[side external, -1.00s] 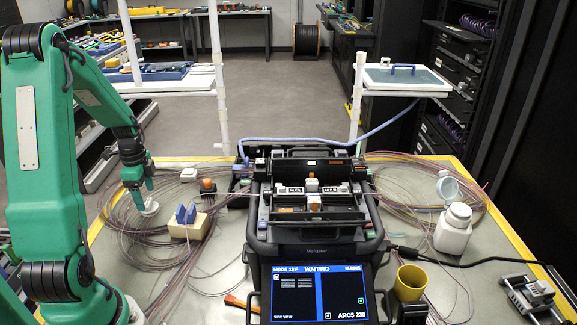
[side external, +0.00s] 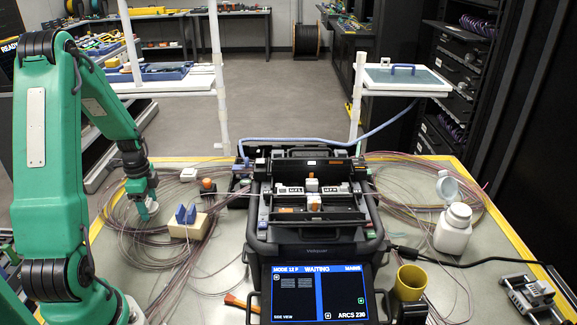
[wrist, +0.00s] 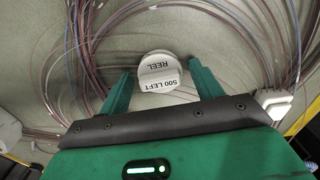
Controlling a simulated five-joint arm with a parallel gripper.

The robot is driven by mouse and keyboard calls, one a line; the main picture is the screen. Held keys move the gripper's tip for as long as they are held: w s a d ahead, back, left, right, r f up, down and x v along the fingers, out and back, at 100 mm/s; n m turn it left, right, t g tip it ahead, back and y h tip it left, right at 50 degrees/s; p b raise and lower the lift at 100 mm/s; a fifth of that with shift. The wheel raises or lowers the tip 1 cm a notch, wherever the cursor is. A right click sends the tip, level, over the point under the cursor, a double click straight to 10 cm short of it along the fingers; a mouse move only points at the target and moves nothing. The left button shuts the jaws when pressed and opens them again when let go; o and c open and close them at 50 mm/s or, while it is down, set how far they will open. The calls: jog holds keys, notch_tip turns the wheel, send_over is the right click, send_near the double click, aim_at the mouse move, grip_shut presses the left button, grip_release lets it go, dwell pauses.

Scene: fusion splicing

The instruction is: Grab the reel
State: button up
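The reel (wrist: 158,72) is a small white round piece with a label reading "REEL" and "500 LEFT" in the wrist view. It lies among loops of thin fibre on the bench. My gripper (wrist: 162,88) is open, with one green finger on each side of the reel and a visible gap to each. The reel sits at and slightly beyond the fingertips. In the side view my gripper (side external: 147,211) points down at the left fibre coil, low over the bench. There the fingers largely hide the reel.
A beige block with blue parts (side external: 189,225) stands just right of my gripper. The black splicer (side external: 315,235) fills the middle of the bench. A white block (wrist: 275,103) shows at right in the wrist view. Loose fibre (side external: 130,240) surrounds the reel.

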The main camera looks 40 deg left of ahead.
aim_at(149, 202)
jog(key=c, duration=0.8)
jog(key=shift+r, duration=0.2)
jog(key=shift+r, duration=0.5)
notch_tip(149, 202, up, 3)
jog(key=shift+w+d+r, duration=0.1)
jog(key=shift+d, duration=0.05)
jog(key=w+d+r, duration=0.1)
jog(key=d+r, duration=0.1)
jog(key=d, duration=0.1)
jog(key=w+d+r, duration=0.1)
jog(key=d+r, duration=0.1)
jog(key=d, duration=0.2)
jog(key=w+d+r, duration=0.1)
jog(key=d+r, duration=0.1)
jog(key=d, duration=0.1)
jog(key=shift+w+d+r, duration=0.2)
jog(key=shift+w+d, duration=0.2)
